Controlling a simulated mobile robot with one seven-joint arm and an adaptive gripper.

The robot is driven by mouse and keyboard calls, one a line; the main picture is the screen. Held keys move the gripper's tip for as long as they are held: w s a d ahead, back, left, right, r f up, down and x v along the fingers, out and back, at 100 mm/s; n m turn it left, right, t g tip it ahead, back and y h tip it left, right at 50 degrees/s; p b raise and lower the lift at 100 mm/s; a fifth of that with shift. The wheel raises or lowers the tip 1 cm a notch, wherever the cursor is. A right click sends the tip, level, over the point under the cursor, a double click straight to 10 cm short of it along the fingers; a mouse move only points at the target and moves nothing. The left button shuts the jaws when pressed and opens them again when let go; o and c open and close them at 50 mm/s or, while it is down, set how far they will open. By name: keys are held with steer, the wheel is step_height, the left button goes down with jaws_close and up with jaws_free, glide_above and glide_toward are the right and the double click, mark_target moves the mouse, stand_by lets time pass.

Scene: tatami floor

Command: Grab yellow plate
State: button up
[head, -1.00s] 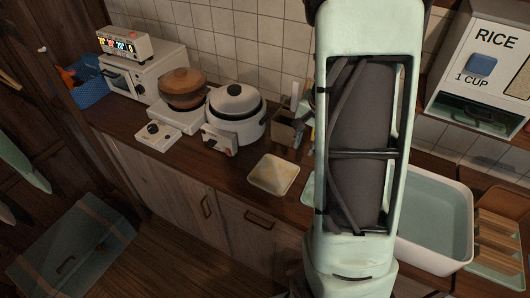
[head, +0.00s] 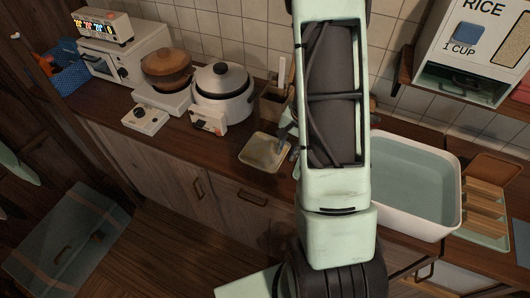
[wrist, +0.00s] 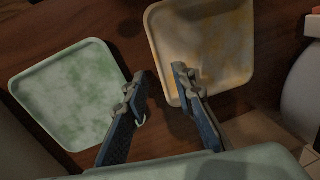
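The yellow plate (head: 265,150) is a small square dish lying on the wooden counter, left of my arm in the head view. In the wrist view the yellow plate (wrist: 213,45) is at the upper right, with yellowish stains on a pale surface. My gripper (wrist: 158,83) is open and empty. Its right finger overlaps the plate's lower left edge in the picture; its left finger is near a green-stained plate. I cannot tell whether the right finger touches the yellow plate. In the head view my arm hides most of the gripper.
The green-stained plate (wrist: 68,92) lies left of the yellow one, with bare counter between them. A white rice cooker (head: 222,95) and a brown pot (head: 166,70) stand behind left. A white basin (head: 408,222) is to the right. A utensil holder (head: 272,106) stands behind the plate.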

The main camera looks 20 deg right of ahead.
steer(key=shift+w+a+f, duration=0.1)
steer(key=shift+a+f, duration=0.1)
steer(key=shift+f, duration=0.6)
jaws_close()
